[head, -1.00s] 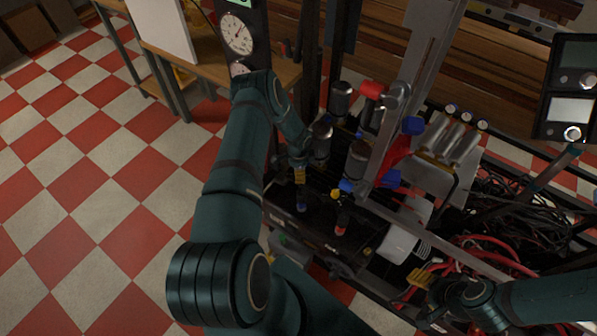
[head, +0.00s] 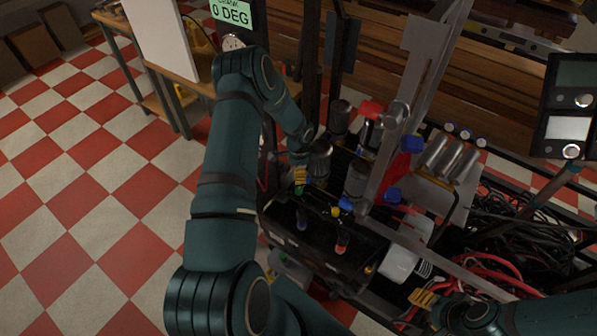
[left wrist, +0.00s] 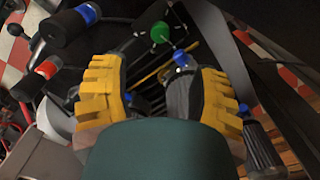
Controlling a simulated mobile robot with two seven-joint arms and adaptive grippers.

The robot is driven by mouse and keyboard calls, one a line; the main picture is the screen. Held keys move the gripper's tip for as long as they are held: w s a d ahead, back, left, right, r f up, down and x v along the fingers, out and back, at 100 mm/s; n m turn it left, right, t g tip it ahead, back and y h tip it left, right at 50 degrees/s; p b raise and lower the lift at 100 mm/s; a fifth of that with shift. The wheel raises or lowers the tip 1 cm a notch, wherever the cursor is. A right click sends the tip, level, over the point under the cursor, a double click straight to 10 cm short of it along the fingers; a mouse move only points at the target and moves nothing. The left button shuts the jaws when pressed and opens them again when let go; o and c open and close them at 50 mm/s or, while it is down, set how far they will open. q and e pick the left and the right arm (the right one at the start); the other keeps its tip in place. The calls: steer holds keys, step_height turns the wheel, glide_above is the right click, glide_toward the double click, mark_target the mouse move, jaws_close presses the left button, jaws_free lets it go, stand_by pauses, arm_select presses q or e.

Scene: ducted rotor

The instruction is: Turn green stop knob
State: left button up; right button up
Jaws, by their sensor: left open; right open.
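The small green knob (head: 299,190) sits on a thin stem above the dark console in the head view, just below my left gripper (head: 300,176). In the left wrist view the green knob (left wrist: 160,32) lies ahead of the fingertips of my left gripper (left wrist: 160,70), near the top middle. The yellow-padded fingers are spread apart, with the knob beyond them and not between them. My right gripper (head: 424,299) is at the lower right of the head view, open, away from the knob; part of it is hard to make out.
A yellow knob (head: 334,212) and a blue knob (head: 345,204) are close by. Metal cylinders (head: 320,162) stand behind. Red and black cables fill the right side.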

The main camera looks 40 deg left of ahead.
mark_target(299, 189)
arm_select(q)
step_height(299, 189, down, 12)
steer(key=n, duration=1.8)
jaws_close()
